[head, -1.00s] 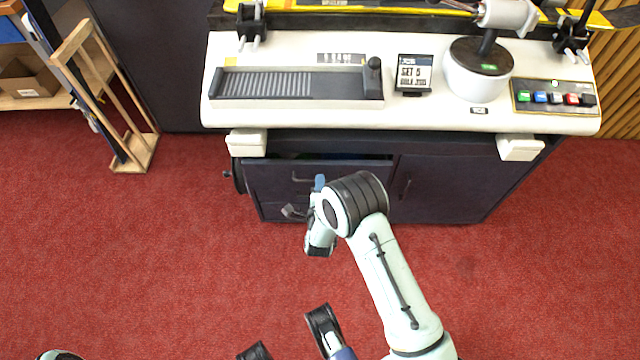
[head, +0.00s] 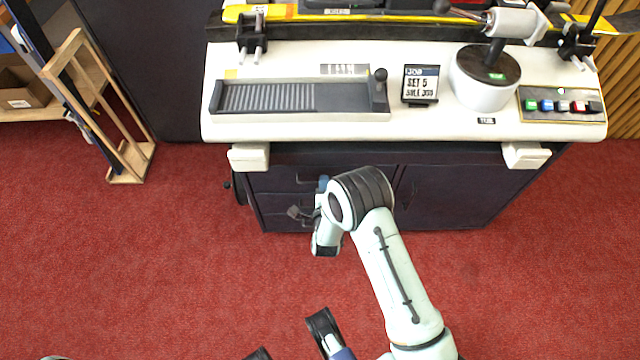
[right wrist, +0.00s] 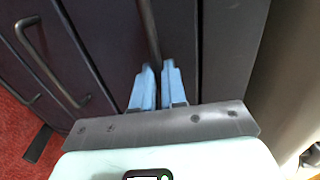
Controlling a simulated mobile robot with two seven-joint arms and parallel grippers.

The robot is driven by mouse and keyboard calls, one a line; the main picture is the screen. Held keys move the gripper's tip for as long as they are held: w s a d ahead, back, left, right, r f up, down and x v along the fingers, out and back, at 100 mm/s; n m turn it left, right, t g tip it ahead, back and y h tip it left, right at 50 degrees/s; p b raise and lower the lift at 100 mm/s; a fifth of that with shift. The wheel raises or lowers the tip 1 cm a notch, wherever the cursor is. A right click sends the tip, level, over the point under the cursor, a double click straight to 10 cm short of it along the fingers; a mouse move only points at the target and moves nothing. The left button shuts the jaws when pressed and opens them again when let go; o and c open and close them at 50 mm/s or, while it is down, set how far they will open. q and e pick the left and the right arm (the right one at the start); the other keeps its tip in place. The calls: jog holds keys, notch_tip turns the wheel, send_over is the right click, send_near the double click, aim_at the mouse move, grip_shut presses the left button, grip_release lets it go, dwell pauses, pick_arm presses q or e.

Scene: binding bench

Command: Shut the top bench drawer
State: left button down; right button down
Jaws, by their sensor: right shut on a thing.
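The top bench drawer (head: 272,180) is the upper dark front at the left of the cabinet under the white bench top. No open gap shows above it in the head view, and it looks flush or nearly so. My right gripper (head: 322,184) is at this drawer front, partly hidden by my own wrist. In the right wrist view its two blue fingers (right wrist: 155,80) are shut on the dark drawer handle (right wrist: 147,28). My left gripper is not in view.
Lower handles (right wrist: 50,62) stick out beside the gripped one in the right wrist view. A cupboard door (head: 440,195) is right of the drawers. The white bench top (head: 300,135) overhangs them. A wooden rack (head: 130,165) stands at the left. The red floor in front is clear.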

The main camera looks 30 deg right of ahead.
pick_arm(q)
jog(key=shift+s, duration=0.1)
pick_arm(e)
jog(key=shift+w+d+r, duration=0.1)
jog(key=shift+w+r, duration=0.05)
jog(key=c, duration=1.2)
grip_release()
